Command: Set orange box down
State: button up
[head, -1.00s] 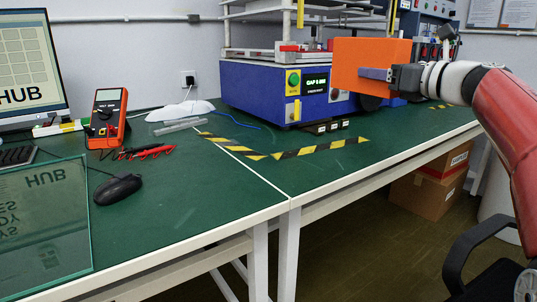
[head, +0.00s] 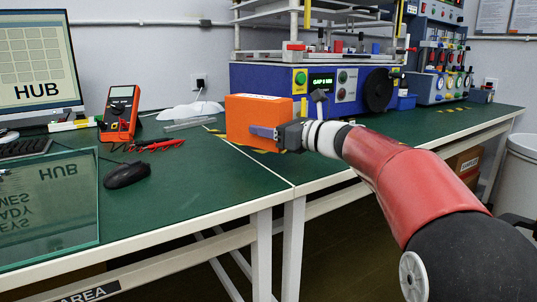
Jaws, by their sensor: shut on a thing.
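The orange box (head: 253,121) is in the head view, over the green table (head: 200,195) near its middle, in front of the blue test machine. My gripper (head: 268,132) is shut on the box from its right side; a purple-grey finger lies along the near face. The box hides most of the yellow-and-black striped tape (head: 215,130) on the table. I cannot tell whether the box's underside touches the table.
The blue test machine (head: 300,80) stands behind the box. To the left are an orange multimeter (head: 119,112) with red leads, a black mouse (head: 127,174), a glass panel (head: 50,210) and a monitor (head: 35,60). The table's front is clear.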

aim_at(269, 148)
jog(key=shift+f+b, duration=0.45)
jog(key=shift+f, duration=2)
jog(key=shift+f, duration=0.1)
jog(key=shift+f, duration=0.1)
jog(key=o, duration=1.2)
jog(key=shift+o, duration=0.2)
